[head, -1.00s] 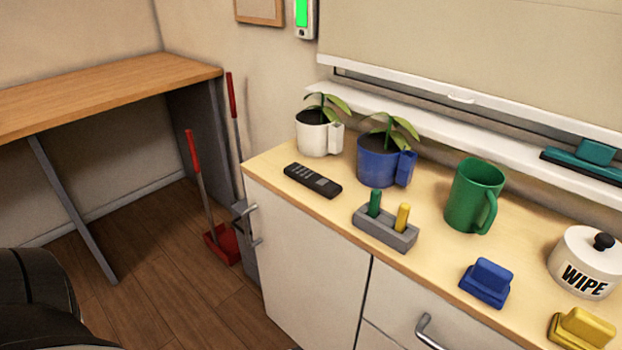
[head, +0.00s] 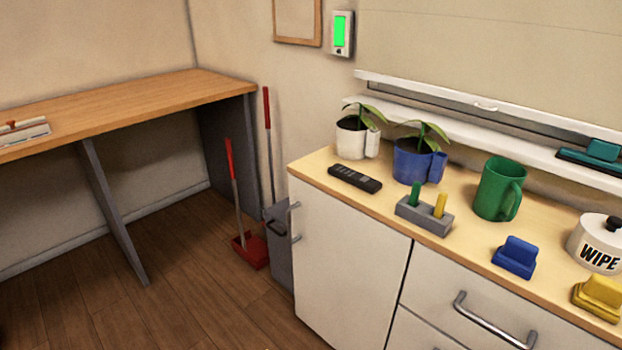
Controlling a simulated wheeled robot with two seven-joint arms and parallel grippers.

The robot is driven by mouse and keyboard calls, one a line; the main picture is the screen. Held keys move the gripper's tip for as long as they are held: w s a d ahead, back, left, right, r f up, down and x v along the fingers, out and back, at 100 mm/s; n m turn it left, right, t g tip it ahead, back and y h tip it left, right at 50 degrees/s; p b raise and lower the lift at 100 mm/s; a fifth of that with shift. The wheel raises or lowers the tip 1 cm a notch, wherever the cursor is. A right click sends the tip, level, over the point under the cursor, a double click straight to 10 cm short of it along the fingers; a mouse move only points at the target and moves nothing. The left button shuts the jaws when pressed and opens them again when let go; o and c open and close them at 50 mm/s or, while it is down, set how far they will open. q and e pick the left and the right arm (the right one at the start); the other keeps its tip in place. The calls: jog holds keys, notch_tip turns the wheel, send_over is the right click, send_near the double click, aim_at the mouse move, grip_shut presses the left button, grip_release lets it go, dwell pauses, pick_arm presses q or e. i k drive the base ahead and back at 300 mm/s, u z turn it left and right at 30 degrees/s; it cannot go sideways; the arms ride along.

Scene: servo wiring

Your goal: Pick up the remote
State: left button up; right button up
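The remote (head: 355,179) is a dark, flat handset with small grey buttons. It lies flat on the light wood top of the white cabinet, near its left end and close to the front edge. It is in front of a white pot and a blue pot. Nothing covers it. Neither of my grippers shows in the head view.
White (head: 351,140) and blue (head: 413,162) plant pots stand behind the remote. A grey holder (head: 425,217) with green and yellow pegs, a green mug (head: 499,188), a blue block (head: 515,257) and a WIPE jar (head: 597,245) stand to the right. A wooden desk (head: 120,107) is left.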

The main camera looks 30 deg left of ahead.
aim_at(359, 180)
jog(key=u, duration=2.2)
jog(key=i, duration=1.5)
jog(key=z, duration=1.95)
